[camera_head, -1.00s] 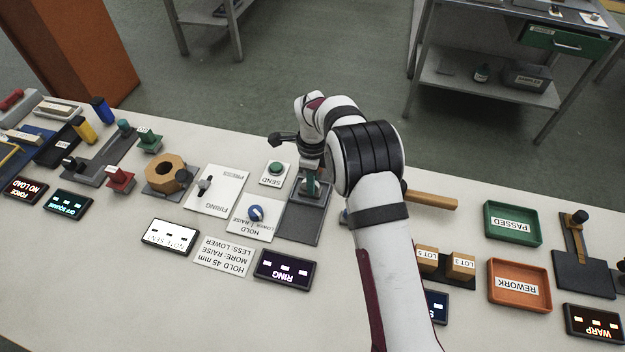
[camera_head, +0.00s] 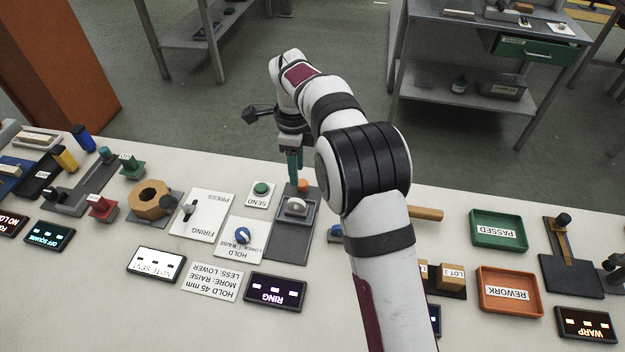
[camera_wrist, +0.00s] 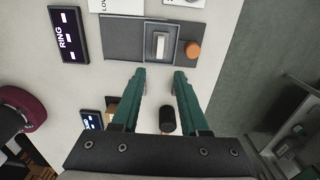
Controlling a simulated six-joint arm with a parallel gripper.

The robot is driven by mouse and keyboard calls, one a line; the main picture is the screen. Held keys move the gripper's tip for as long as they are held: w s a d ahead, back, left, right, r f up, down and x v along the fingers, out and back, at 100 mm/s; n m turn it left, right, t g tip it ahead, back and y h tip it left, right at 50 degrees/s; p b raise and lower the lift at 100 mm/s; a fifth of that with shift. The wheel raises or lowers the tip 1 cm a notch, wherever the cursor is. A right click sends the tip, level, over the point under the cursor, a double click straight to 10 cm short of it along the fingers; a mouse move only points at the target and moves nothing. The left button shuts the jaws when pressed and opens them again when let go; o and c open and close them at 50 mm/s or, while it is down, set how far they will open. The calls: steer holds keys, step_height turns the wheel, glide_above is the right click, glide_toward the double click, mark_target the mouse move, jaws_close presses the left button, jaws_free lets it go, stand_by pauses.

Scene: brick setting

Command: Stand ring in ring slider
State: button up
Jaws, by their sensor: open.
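The ring slider is a dark grey plate (camera_head: 290,245) with a raised carriage at its far end; it also shows in the wrist view (camera_wrist: 122,38). A small pale piece, seemingly the ring (camera_head: 297,206), stands upright in the carriage. In the wrist view the ring (camera_wrist: 160,45) shows nearly edge-on as a narrow pale bar. An orange knob (camera_wrist: 193,50) sits beside the carriage. My gripper (camera_head: 294,178) is above the far end of the slider, its green fingers pointing down. In the wrist view my gripper (camera_wrist: 160,75) is open, with nothing between the fingertips.
The RING display (camera_head: 275,291) lies by the slider's near end. The HOLD knob (camera_head: 242,236) and green SEND button (camera_head: 261,189) are to its left. A wooden handle (camera_head: 426,213), green PASSED tray (camera_head: 499,246) and orange REWORK tray (camera_head: 510,310) are to the right.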

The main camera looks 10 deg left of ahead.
steer(key=s+d+r+n, duration=0.3)
steer(key=s+d+r, duration=0.4)
steer(key=d+r, duration=0.15)
steer(key=s+d+r+n+y, duration=0.1)
steer(key=s+d+n, duration=0.25)
steer(key=s, duration=0.35)
steer(key=s+d+r+n, duration=0.1)
steer(key=s+d+n, duration=0.1)
steer(key=s+d, duration=0.35)
steer(key=s+d+f+n, duration=0.1)
steer(key=s+f+n, duration=0.1)
steer(key=s, duration=0.4)
steer(key=s+d+f+n, duration=0.1)
steer(key=s+n, duration=0.1)
steer(key=s, duration=0.5)
steer(key=shift+d+f+y, duration=0.25)
steer(key=shift+f+y, duration=0.15)
